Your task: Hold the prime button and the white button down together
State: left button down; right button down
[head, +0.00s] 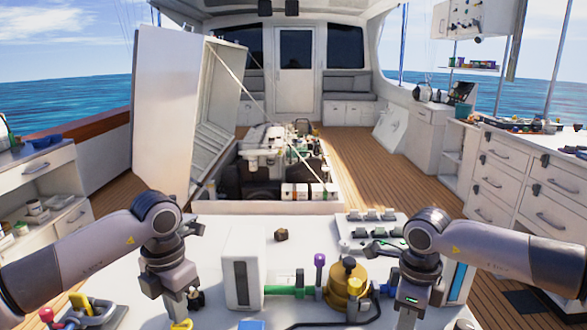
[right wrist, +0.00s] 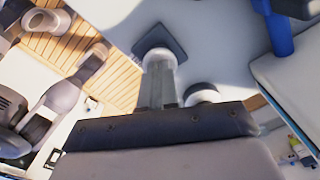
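My left gripper (head: 180,312) points down over the left front of the white console (head: 215,235). Its fingers look closed together, just above a yellow part (head: 183,325) at the picture's lower edge; I cannot tell whether they touch or whether this is the prime button. My right gripper (right wrist: 160,88) has its fingers together, with the tips at a white round button (right wrist: 157,54) on a dark square plate. Contact or pressing cannot be told. Another white round piece (right wrist: 202,93) shows beside the fingers. No label is readable.
Between the arms stand a white box (head: 241,265), a green pipe (head: 285,290), a purple-topped lever (head: 320,262) and a brass-coloured housing (head: 347,285). A switch panel (head: 372,225) lies behind them. The open engine hatch (head: 270,190) is beyond the console.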

aim_at(181, 326)
pick_arm(q)
jog(key=shift+f, duration=0.2)
jog(key=shift+f, duration=1.3)
dwell(0.9)
